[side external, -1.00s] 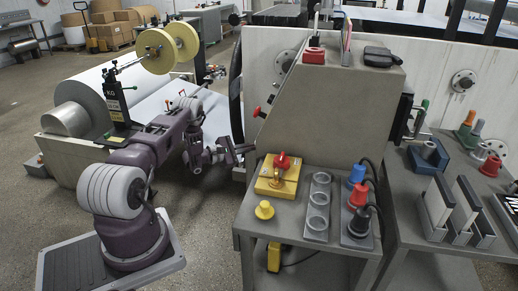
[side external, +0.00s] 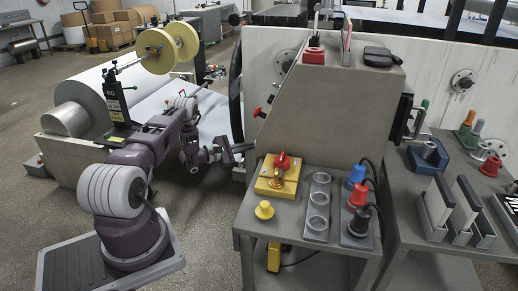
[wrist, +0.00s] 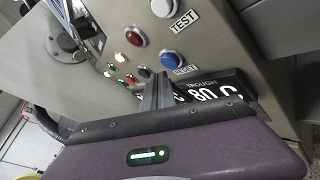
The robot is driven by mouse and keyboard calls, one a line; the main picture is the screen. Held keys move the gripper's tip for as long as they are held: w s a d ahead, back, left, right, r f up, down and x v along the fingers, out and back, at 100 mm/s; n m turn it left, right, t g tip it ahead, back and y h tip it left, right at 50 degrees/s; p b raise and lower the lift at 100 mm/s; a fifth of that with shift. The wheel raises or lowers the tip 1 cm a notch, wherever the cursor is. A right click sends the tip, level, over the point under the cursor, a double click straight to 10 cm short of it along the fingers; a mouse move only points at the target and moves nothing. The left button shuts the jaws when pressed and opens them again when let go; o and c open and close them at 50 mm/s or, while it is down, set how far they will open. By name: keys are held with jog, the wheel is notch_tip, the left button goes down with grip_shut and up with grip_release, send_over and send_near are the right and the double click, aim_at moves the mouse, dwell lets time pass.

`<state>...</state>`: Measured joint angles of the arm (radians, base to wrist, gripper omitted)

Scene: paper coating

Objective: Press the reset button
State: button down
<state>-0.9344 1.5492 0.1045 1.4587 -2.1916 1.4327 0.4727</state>
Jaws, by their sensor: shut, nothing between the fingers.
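The reset button (wrist: 169,60) is a blue round button in a pale ring on the grey panel in the wrist view. Its label beside it is partly hidden and reads like RESET. My gripper (wrist: 160,78) is shut and empty, its fingertips just below and left of the blue button in the picture. I cannot tell the gap between the tips and the panel. In the side external view my gripper (side external: 246,148) is at the left side of the grey cabinet, and the button is out of sight there.
A white button (wrist: 162,8) labelled TEST and a red button (wrist: 136,37) sit close by, with several small lights. A TROUGH display (wrist: 207,92) is right of the fingers. A yellow box (side external: 277,185) stands on the grey bench (side external: 290,238).

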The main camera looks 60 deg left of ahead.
jog(key=s+a, duration=0.3)
jog(key=shift+s+a, duration=0.25)
jog(key=shift+s, duration=0.05)
dwell(0.3)
dwell(0.4)
